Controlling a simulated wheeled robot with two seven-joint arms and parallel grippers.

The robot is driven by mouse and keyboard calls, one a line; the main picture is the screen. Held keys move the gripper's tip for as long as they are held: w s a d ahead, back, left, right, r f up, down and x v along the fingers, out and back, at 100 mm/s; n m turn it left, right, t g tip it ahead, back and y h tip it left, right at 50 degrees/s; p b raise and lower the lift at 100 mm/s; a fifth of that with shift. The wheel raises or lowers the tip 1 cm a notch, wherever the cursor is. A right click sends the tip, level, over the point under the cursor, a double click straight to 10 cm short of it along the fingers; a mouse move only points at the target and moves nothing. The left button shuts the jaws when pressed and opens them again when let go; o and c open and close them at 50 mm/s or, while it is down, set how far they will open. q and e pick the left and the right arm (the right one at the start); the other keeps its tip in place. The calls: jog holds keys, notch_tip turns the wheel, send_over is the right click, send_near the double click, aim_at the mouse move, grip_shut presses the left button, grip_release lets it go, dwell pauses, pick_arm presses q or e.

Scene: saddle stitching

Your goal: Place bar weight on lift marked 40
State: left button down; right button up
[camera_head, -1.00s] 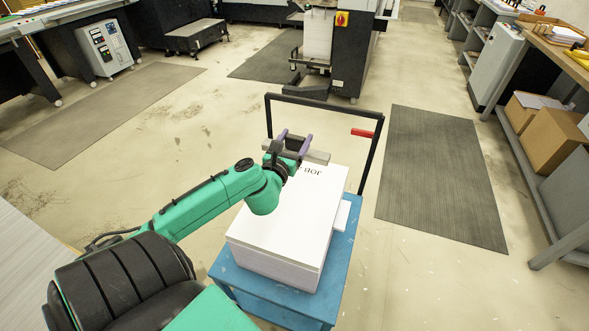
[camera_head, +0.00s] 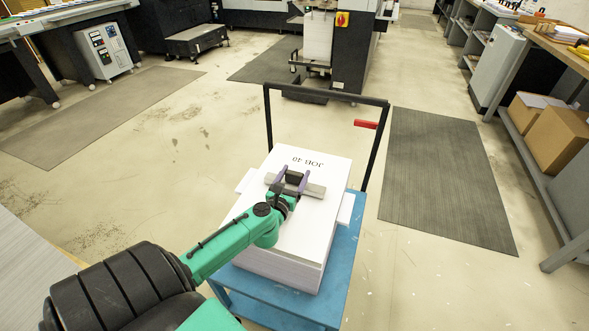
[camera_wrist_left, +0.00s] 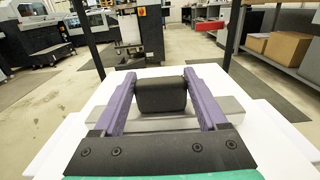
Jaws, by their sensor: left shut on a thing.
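The bar weight (camera_head: 314,190) is a grey metal bar with a black block grip (camera_head: 293,178). It lies across the top of a white paper stack (camera_head: 270,235), or just above it; I cannot tell if it touches. The stack sits on a blue lift (camera_head: 342,250) and is printed "JOB 40", upside down, near its far edge. My left gripper (camera_head: 291,180) is shut on the black grip, one purple finger on each side. The wrist view also shows the grip (camera_wrist_left: 161,95) between the fingers and the grey bar (camera_wrist_left: 228,108) beneath. My right gripper is not in view.
The lift has a black push frame (camera_head: 330,96) at its far side, with a red handle (camera_head: 366,124). A dark floor mat (camera_head: 440,180) lies to its right. A shelf bench with cardboard boxes (camera_head: 556,139) stands at the far right. Floor left of the lift is clear.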

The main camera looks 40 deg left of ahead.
pick_arm(q)
jog(key=shift+w+f, duration=0.1)
jog(key=shift+f, duration=0.15)
jog(key=shift+r, duration=0.1)
grip_release()
jog(key=shift+s, duration=0.25)
jog(key=v, duration=0.7)
jog(key=b+v, duration=0.1)
jog(key=v, duration=0.3)
jog(key=shift+s+d+f, duration=0.1)
jog(key=shift+s+f, duration=0.05)
jog(key=shift+f, duration=0.1)
jog(key=shift+s+d+r, duration=0.1)
jog(key=shift+s+r, duration=0.05)
jog(key=shift+s, duration=0.1)
